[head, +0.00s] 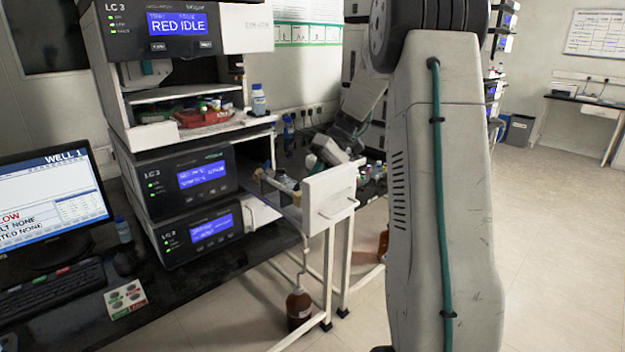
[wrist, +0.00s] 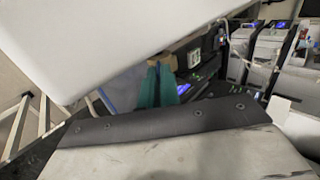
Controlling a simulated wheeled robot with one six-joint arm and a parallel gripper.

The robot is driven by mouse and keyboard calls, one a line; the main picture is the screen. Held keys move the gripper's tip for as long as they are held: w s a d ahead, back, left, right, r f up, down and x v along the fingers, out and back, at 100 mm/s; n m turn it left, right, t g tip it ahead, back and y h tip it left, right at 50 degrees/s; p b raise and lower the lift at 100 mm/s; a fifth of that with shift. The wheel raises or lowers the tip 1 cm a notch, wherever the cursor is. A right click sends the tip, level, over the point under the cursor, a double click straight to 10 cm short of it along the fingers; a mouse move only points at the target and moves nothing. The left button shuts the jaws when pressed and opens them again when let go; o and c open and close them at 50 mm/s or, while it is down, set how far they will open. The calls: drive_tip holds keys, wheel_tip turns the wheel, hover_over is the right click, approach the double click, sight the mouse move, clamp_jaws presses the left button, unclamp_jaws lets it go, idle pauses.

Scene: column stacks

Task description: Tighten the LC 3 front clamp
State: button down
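The LC 3 stack stands at the left in the head view. Its top module (head: 180,45) shows RED IDLE, and two more LC3 modules (head: 203,178) (head: 208,233) sit below an open bay. I cannot make out the front clamp. In the wrist view, two teal fingers of my gripper (wrist: 155,85) show close together beyond a dark grey edge.
A monitor (head: 50,200) is at left. Floor is clear at right.

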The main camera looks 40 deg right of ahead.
drive_tip(key=shift+d+f+y, duration=0.1)
drive_tip(key=shift+y, duration=0.2)
drive_tip(key=c, duration=1.6)
unclamp_jaws()
drive_tip(key=v, duration=0.8)
drive_tip(key=shift+f, duration=0.1)
